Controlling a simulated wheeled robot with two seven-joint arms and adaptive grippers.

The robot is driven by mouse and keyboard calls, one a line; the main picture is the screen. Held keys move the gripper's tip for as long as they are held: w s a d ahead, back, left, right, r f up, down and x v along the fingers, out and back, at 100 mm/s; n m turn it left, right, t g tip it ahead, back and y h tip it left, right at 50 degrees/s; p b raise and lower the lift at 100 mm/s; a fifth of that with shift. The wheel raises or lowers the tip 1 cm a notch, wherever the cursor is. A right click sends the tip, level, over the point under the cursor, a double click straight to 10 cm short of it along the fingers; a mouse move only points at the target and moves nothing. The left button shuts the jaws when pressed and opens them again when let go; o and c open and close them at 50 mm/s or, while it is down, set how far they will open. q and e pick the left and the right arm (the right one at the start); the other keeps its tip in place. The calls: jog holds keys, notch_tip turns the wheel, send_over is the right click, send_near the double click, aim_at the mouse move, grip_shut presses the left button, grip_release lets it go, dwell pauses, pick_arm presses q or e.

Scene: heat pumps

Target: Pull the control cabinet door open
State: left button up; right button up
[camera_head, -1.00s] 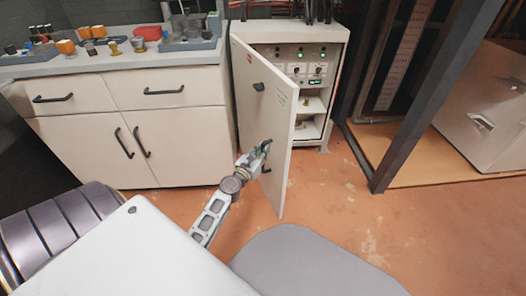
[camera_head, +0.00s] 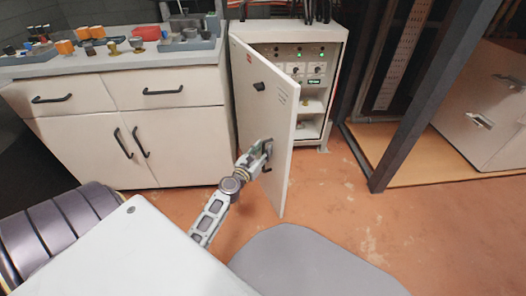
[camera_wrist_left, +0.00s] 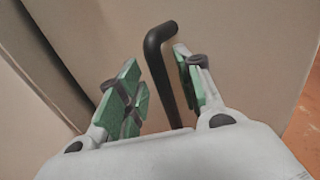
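The control cabinet (camera_head: 322,36) stands at the back centre in the head view. Its off-white door (camera_head: 267,105) is swung well open toward me, and the inside shows. A black bar handle is on the door's outer face, partly hidden by my gripper in the head view; the handle (camera_wrist_left: 156,55) shows clearly in the left wrist view. My left gripper (camera_head: 264,150) is at this handle. In the left wrist view its green-padded fingers (camera_wrist_left: 160,82) are apart, with the handle between them, nearer the right finger. My right gripper is not in view.
A white counter with drawers (camera_head: 165,95) stands left of the cabinet, with small parts in trays on top. A dark metal post (camera_head: 425,100) and a beige box (camera_head: 490,110) are at the right. The orange floor (camera_head: 330,205) before the cabinet is clear.

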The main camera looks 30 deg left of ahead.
pick_arm(q)
jog(key=s, duration=0.7)
jog(key=shift+s+d, duration=0.2)
jog(key=shift+d, duration=0.15)
dwell(0.6)
